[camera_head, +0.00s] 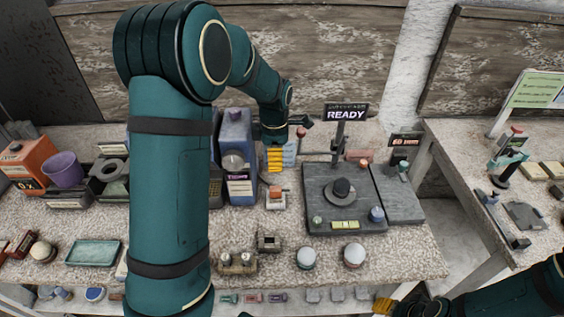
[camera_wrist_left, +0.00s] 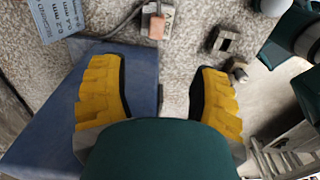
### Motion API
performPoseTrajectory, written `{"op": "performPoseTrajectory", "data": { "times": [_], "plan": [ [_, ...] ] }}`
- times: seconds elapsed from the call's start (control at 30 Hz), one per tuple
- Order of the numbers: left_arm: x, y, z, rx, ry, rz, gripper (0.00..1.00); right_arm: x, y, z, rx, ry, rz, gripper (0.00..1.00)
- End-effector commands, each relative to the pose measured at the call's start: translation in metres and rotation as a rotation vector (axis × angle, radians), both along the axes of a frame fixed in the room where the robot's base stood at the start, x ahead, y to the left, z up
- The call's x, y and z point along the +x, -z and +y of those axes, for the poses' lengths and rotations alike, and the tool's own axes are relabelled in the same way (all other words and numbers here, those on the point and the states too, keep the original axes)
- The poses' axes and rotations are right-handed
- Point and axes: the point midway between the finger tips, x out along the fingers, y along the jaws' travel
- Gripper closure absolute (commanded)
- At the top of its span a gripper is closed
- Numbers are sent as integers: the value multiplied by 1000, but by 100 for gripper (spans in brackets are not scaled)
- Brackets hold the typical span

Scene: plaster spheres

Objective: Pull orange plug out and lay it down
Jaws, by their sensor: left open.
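The orange plug (camera_head: 275,190) sits in a small pale socket block (camera_head: 275,203) on the speckled bench, right of the blue canister. In the left wrist view the orange plug (camera_wrist_left: 157,27) is at the top centre, with a grey cable running off to its left. My left gripper (camera_head: 275,160) is behind the plug in the head view. In the left wrist view its yellow fingers (camera_wrist_left: 157,85) are wide apart with nothing between them, and the plug lies beyond the tips. My right gripper (camera_head: 385,305) is partly seen at the bottom edge; its opening is unclear.
A blue canister (camera_head: 237,155) stands close to my left gripper and shows beneath its left finger in the wrist view. A dark platform (camera_head: 340,215) with a READY sign (camera_head: 346,114) is to the right. A small metal block (camera_head: 268,242) and white spheres lie nearer the front.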

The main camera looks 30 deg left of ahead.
Motion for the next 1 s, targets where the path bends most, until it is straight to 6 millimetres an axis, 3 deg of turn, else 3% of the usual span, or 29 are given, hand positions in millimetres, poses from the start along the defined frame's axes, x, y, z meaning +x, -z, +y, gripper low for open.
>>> {"op": "performPoseTrajectory", "data": {
  "times": [0.1, 0.37, 1.0],
  "plan": [
    [0, 13, 0, 0, 2, 0, 38, 1, 14, 1, -2, 1, -1, 53],
    [0, 32, 0, -1, 2, 3, 38, 0, 17, 1, -2, -1, 0, 53],
    [1, 137, 0, 0, 2, 2, 38, -5, 33, 2, 1, -11, 12, 53]
  ]
}}
